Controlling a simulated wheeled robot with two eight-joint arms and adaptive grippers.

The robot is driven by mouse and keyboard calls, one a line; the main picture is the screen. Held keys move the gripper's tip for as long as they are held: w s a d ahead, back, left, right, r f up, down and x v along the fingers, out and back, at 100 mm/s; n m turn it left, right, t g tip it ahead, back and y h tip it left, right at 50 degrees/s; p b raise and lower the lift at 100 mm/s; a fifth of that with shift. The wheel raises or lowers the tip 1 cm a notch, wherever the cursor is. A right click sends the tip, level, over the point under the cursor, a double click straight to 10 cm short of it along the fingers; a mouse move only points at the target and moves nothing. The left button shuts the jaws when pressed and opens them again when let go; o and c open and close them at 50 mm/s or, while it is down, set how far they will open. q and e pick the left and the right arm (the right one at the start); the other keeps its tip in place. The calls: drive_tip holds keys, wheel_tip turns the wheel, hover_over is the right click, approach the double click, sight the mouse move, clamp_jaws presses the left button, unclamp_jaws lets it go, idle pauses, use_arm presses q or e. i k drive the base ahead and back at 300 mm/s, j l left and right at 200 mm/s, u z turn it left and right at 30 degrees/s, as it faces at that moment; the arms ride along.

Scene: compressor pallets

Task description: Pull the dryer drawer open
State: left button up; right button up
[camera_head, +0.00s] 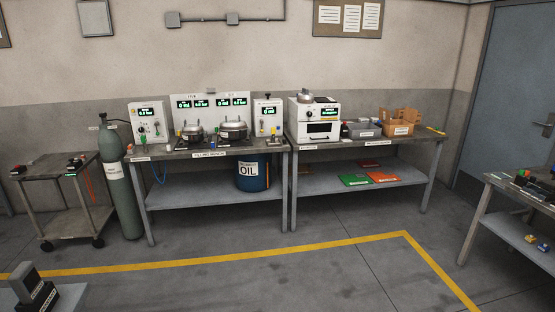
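The dryer is probably the white box-shaped unit (329,110) on the left end of the right-hand bench. It has a small green display at its upper right and a front panel with a dark horizontal slot or handle (320,137) low down. The front looks flush, so the drawer appears closed. A round metal item (305,96) sits on top of the unit. Neither of my grippers shows in the head view.
The right-hand bench (367,152) also holds grey bins (362,130) and a cardboard box (398,122). The left-hand bench carries gauge panels (210,112). A green gas cylinder (118,185) stands at left. Floor in front is clear, with yellow lines (300,247).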

sight(310, 133)
drive_tip(key=i+j, duration=0.15)
drive_tip(key=i, duration=0.55)
drive_tip(key=i+j, duration=0.1)
drive_tip(key=i, duration=0.55)
drive_tip(key=i+j, duration=0.15)
drive_tip(key=i, duration=0.55)
